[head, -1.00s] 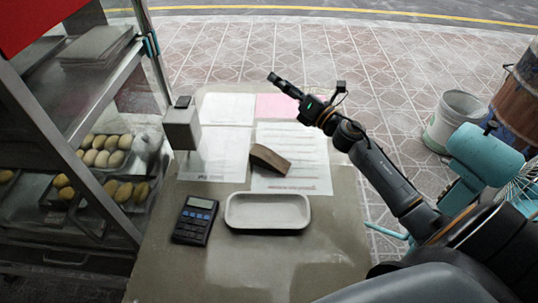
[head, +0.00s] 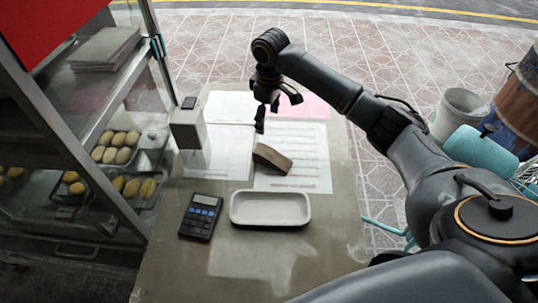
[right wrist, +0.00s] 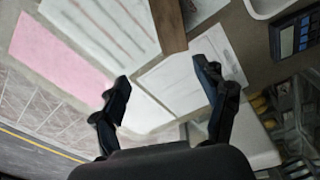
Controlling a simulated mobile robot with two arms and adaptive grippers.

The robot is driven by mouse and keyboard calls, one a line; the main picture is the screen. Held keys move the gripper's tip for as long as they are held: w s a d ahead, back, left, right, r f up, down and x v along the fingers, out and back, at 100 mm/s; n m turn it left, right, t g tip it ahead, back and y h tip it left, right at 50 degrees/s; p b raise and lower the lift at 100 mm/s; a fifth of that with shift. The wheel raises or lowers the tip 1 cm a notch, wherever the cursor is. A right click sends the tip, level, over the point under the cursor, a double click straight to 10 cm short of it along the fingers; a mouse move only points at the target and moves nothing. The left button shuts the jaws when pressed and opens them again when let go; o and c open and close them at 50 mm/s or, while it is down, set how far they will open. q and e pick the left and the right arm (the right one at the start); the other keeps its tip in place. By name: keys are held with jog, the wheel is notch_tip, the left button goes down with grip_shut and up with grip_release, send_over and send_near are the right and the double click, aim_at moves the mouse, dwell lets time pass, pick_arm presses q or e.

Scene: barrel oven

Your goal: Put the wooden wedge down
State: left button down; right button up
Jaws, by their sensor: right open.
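The wooden wedge (head: 271,158) is a small brown block lying on a printed sheet (head: 304,160) on the table in the head view. Part of it shows at the top of the right wrist view (right wrist: 168,24). My right gripper (head: 270,118) is above the papers, just behind the wedge in the head view, with its fingers pointing down. In the right wrist view its fingers (right wrist: 163,82) are spread apart with nothing between them. The gripper is apart from the wedge. My left gripper is not in view.
A white tray (head: 270,222) and a calculator (head: 200,216) lie nearer on the table (head: 180,265). A pale box (head: 187,130) stands at the left edge, beside a glass cabinet with trays of buns (head: 117,148). A pink sheet (head: 304,107) lies at the back.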

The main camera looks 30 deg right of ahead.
jog(key=s, duration=0.1)
jog(key=g, duration=0.1)
send_over(269, 153)
jog(key=f, duration=0.7)
jog(key=shift+w+d+f, duration=0.2)
jog(key=shift+f, duration=0.1)
notch_tip(269, 153, down, 6)
jog(key=shift+s+a+r+p, duration=0.15)
jog(key=shift+r+p, duration=0.05)
jog(key=shift+p, duration=0.1)
jog(key=shift+c, duration=0.2)
jog(key=c, duration=1.4)
jog(key=shift+r, duration=0.1)
